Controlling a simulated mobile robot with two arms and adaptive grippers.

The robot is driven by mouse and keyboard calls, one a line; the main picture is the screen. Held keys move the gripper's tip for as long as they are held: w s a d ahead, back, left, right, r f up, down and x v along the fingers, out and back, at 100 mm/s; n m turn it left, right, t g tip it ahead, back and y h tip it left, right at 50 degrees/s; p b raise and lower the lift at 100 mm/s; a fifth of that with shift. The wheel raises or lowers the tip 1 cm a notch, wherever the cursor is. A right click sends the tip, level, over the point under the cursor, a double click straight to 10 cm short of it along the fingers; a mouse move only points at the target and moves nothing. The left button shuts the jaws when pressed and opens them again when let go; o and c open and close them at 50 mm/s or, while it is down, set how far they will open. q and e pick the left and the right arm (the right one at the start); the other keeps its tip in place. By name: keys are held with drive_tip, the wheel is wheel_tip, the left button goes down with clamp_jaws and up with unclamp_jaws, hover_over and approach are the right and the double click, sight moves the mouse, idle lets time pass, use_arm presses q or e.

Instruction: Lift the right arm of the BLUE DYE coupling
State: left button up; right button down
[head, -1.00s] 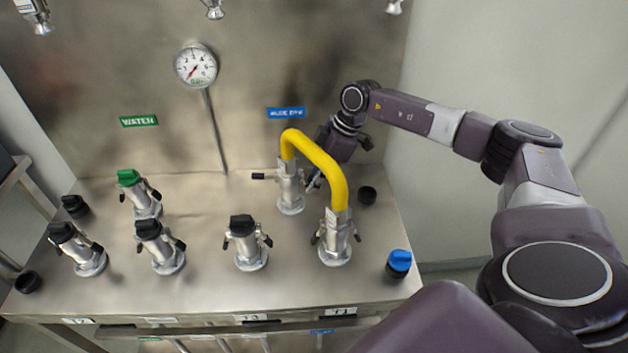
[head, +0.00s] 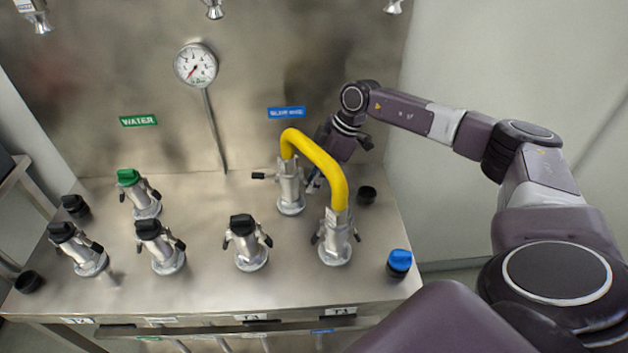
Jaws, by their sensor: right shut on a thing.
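The BLUE DYE coupling (head: 290,190) is a steel fitting on the bench below the blue label (head: 286,113). One end of the yellow hose (head: 320,157) sits on its top. Its left arm (head: 262,176), with a black grip, sticks out roughly level. Its right arm is mostly hidden behind the hose and my gripper. My right gripper (head: 313,182) reaches in from behind on the right and is shut at the coupling's right side, on the right arm. The fingertips are small and partly covered by the hose. My left gripper is not in view.
The hose's other end sits on a front coupling (head: 335,242). A loose black cap (head: 367,195) and a blue cap (head: 399,262) are at the right. Several capped couplings, one with a green cap (head: 128,177), fill the left. A gauge (head: 195,65) is on the back panel.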

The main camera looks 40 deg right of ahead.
idle(0.3)
drive_tip(key=c, duration=1.9)
unclamp_jaws()
drive_tip(key=v, duration=1.2)
drive_tip(key=shift+s, duration=0.1)
